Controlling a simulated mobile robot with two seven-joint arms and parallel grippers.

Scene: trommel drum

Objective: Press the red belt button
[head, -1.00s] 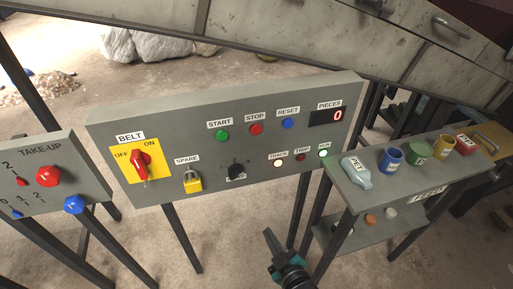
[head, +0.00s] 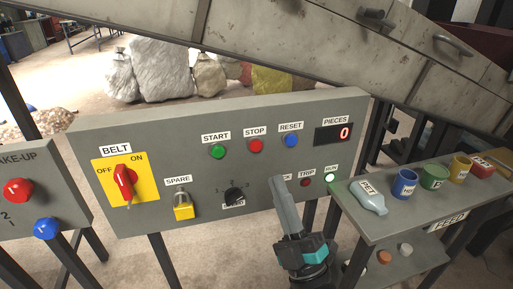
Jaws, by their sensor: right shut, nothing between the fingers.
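The grey control panel (head: 90,205) faces me. Its red round button (head: 255,146) sits under the STOP label, between a green START button (head: 218,152) and a blue RESET button (head: 291,140). At the left, under the BELT label, a red rotary handle (head: 124,181) stands on a yellow OFF/ON plate. My right gripper (head: 278,181) is shut and empty, pointing up in front of the panel's lower right. Its tips show below and right of the red STOP button, and hide the TRACK lamp. My left gripper is out of view.
A yellow padlock (head: 184,211) hangs under SPARE, beside a black selector knob (head: 234,195). The PIECES display (head: 333,133) reads 0, and the RUN lamp (head: 329,177) is lit. A feed shelf (head: 385,228) with a bottle and several cups stands at the right.

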